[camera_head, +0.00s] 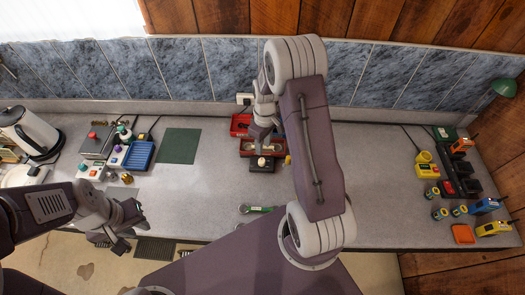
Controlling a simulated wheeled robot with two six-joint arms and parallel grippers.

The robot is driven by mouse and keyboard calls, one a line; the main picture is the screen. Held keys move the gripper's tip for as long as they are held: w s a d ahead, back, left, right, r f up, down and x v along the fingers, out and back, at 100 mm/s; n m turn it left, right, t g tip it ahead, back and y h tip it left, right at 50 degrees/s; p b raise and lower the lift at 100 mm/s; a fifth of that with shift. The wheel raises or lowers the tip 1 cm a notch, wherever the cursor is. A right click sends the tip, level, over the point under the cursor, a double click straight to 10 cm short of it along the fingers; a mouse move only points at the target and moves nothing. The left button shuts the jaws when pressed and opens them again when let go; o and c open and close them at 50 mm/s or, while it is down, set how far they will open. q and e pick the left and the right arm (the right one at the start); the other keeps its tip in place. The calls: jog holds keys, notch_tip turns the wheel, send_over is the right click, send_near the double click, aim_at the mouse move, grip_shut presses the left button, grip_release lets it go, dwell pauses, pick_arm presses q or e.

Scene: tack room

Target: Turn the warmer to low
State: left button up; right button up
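A small dark box (257,169) with a pale round knob (262,161) on top stands at the middle of the counter; it may be the warmer, but I cannot read any markings on it. My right gripper (262,146) points down just above and behind the knob. Its fingers look close together, but I cannot tell whether they touch the knob or how far apart they are. My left gripper (123,235) hangs near the counter's front edge at the left, away from the dark box. Nothing shows in it, and its finger gap is unclear.
A red tray (239,126) lies behind the dark box, partly hidden by my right arm. A green mat (178,146) and blue rack (139,155) are left. Yellow and orange tools (428,170) crowd the right end.

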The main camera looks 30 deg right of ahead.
aim_at(262, 161)
jog(key=shift+s+a+f, duration=0.1)
jog(key=shift+f, duration=0.45)
notch_tip(262, 161, down, 7)
jog(key=p, duration=0.3)
jog(key=shift+a+f, duration=0.1)
jog(key=shift+f, duration=0.5)
jog(key=shift+a, duration=0.1)
grip_shut()
